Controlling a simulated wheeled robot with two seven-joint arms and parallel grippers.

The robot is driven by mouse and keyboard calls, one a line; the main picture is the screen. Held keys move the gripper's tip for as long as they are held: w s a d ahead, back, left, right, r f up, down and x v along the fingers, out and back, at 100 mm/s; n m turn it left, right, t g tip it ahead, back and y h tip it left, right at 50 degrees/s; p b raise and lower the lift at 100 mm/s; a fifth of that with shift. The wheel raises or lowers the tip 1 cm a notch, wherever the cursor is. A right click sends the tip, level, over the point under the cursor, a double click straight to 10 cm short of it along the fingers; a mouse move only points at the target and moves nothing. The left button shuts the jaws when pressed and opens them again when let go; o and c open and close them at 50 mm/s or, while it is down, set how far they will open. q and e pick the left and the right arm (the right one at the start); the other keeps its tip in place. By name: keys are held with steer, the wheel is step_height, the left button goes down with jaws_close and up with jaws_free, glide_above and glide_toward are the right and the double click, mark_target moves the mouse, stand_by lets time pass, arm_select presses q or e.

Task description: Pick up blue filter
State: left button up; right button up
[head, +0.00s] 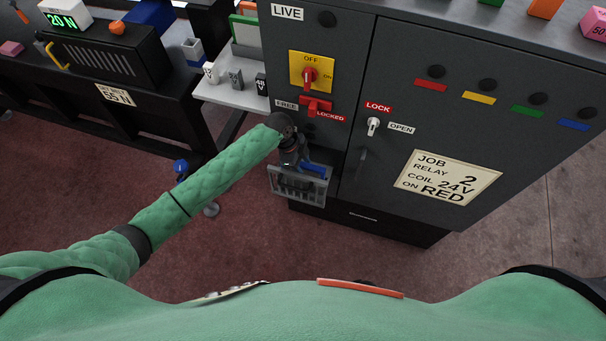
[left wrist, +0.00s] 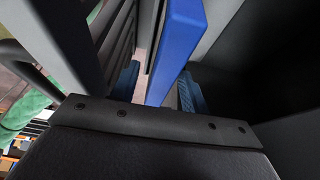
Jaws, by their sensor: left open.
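A flat blue piece, which looks like the blue filter (head: 314,169), shows in the head view at a grey slotted holder (head: 297,188) low on the front of the dark cabinet. My left gripper (head: 293,150) is at the holder, just above and left of the blue piece. In the left wrist view the filter (left wrist: 180,40) is an upright blue slab between my open fingers, with a blue-padded finger on each side. I cannot tell whether either pad touches it. The lower part of the filter is hidden. My right gripper is not in view.
The dark cabinet (head: 375,75) carries a red switch on a yellow plate (head: 311,72), a red latch (head: 315,105) and a lock knob (head: 374,125). A small white shelf (head: 230,94) with labelled blocks stands left of it. A dark bench (head: 95,95) is farther left.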

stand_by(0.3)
arm_select(q)
jaws_close()
